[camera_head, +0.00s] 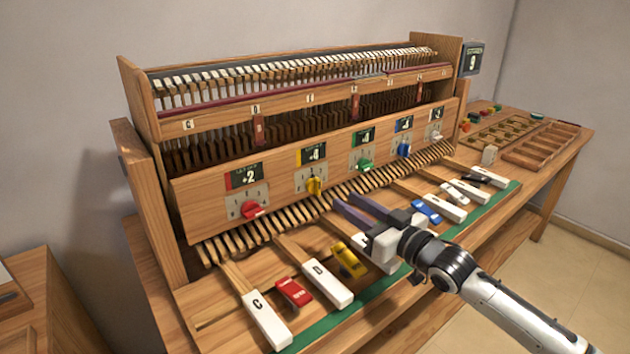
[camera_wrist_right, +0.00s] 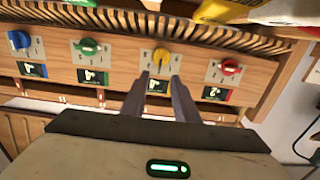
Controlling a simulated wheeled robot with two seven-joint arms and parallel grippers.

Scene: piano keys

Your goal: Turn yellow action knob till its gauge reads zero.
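The yellow action knob (camera_head: 314,186) sits on the wooden front panel, second from the left, under its dark gauge (camera_head: 314,153) with a yellow strip. The gauge seems to read 4; its sign is hard to make out. My right gripper (camera_head: 343,199) is open and empty, its fingers pointing at the panel just right of the knob. In the right wrist view the yellow knob (camera_wrist_right: 162,57) shows beyond and between the two fingertips (camera_wrist_right: 159,80), apparently untouched. Its gauge (camera_wrist_right: 158,85) is partly hidden by the fingers. My left gripper is not in view.
A red knob (camera_head: 252,210) is left of the yellow one, a green knob (camera_head: 364,165) right, then blue (camera_head: 404,149) and white (camera_head: 436,136). Below lie white key blocks (camera_head: 328,284), a yellow block (camera_head: 349,260) and a red block (camera_head: 294,292). A sorting tray (camera_head: 541,146) stands right.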

